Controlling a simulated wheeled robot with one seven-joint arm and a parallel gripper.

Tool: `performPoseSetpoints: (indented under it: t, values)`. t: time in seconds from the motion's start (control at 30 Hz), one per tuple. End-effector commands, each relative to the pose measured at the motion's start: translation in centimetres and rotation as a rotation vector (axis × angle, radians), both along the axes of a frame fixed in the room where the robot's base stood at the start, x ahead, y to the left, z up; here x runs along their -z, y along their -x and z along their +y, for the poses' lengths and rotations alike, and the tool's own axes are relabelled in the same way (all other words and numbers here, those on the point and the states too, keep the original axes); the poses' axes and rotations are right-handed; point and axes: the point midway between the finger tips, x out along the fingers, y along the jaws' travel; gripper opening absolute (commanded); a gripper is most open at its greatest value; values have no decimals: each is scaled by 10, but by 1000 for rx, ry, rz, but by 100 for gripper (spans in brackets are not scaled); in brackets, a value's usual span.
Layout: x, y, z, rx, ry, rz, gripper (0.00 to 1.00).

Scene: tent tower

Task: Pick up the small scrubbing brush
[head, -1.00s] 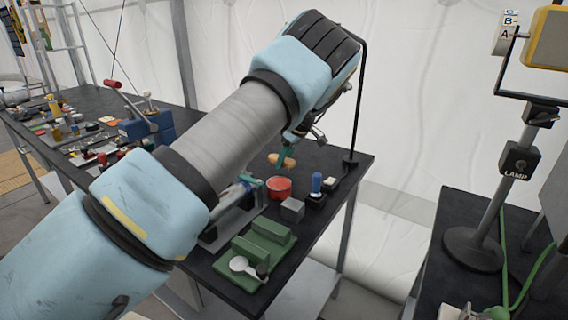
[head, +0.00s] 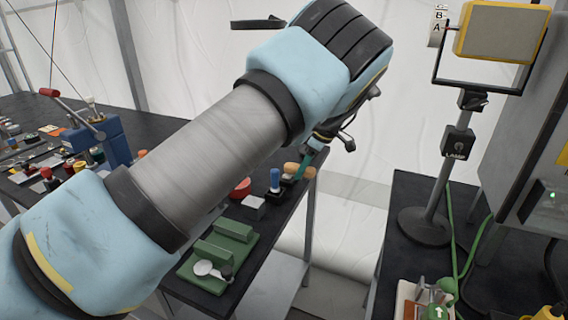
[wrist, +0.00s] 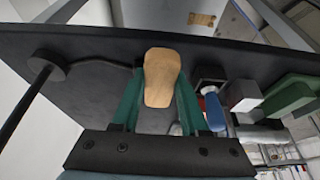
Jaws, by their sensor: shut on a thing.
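The small scrubbing brush shows as a light wooden handle (wrist: 161,78) in the wrist view. It sits between the two green fingers of my gripper (wrist: 158,88), which are shut on it. In the head view the brush's wooden body (head: 292,168) shows beside the green fingers (head: 306,160), near the far right end of the black table. Its bristles cannot be made out.
A blue-handled tool (head: 275,180), a grey block (head: 253,202), a partly hidden red round thing (head: 241,187) and a green stand (head: 222,247) are on the table close by. A lamp post (head: 424,226) stands on another dark table at right.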

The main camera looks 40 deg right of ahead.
Motion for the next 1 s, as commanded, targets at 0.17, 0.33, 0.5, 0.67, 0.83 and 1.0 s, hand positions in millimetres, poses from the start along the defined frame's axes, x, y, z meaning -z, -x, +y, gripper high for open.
performPoseSetpoints:
  t: [0.17, 0.33, 0.5, 0.67, 0.83, 1.0]
  values:
    - [0, 34, -19, 5, -2, 1, 0]
    - [0, 64, -36, 4, -1, 0, 0]
    - [0, 85, -47, 3, -1, 1, 0]
    - [0, 95, -53, 1, 0, 0, 0]
    - [0, 97, -54, 0, -1, 0, 0]
    - [0, 97, -54, 0, -1, 0, 43]
